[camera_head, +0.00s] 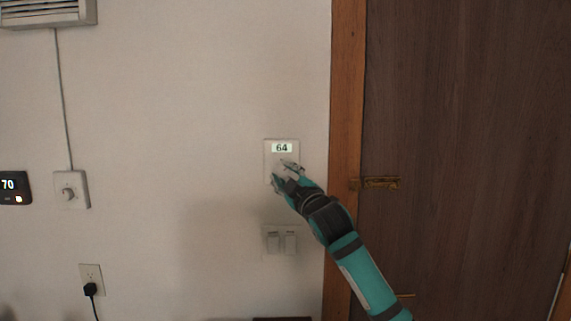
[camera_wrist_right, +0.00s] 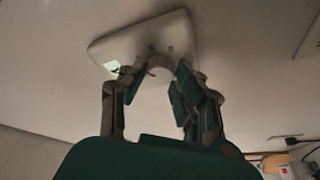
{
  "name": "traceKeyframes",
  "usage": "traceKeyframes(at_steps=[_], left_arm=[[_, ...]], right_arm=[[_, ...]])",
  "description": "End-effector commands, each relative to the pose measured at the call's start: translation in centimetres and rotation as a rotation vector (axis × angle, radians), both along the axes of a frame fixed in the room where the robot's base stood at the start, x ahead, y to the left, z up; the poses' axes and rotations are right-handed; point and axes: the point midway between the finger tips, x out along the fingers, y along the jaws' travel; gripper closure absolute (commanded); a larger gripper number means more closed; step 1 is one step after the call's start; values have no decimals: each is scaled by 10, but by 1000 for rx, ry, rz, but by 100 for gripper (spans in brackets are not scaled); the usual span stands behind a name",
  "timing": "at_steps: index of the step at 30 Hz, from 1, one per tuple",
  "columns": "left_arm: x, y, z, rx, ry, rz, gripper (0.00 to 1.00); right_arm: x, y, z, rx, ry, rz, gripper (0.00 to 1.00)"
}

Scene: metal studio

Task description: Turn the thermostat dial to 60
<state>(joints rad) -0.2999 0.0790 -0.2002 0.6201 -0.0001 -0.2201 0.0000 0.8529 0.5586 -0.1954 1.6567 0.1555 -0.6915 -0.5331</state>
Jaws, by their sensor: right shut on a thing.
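The thermostat (camera_head: 270,158) is a white wall plate with a lit display (camera_head: 282,148) reading 64. Its dial (camera_wrist_right: 159,68) is pale and sits between my right gripper's fingers in the right wrist view. My right gripper (camera_head: 286,174) is at the plate, shut on the dial, and hides most of it in the head view. The plate (camera_wrist_right: 180,30) also shows in the wrist view. My left gripper is not in view.
A double light switch (camera_head: 281,242) is just below the thermostat. A wooden door frame (camera_head: 346,120) and brown door with a brass handle (camera_head: 382,183) are to the right. Another dial (camera_head: 70,190), a black display (camera_head: 13,187) reading 70, and an outlet (camera_head: 91,278) are at left.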

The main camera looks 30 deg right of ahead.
Motion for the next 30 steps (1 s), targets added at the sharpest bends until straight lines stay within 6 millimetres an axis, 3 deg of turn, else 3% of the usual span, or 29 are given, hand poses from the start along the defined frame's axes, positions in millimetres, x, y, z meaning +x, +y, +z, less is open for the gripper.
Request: traceKeyframes(at_steps=[1,7,23,24,28,30], left_arm=[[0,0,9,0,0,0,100],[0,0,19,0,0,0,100],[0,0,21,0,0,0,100],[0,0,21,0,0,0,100],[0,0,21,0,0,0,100],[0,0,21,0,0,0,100]], right_arm=[[0,-1,4,-24,12,-2,100],[0,0,2,-80,40,0,100],[0,0,0,-100,48,1,100],[0,0,0,-100,48,1,66],[0,0,0,-100,48,1,49],[0,0,1,-100,48,1,47]])
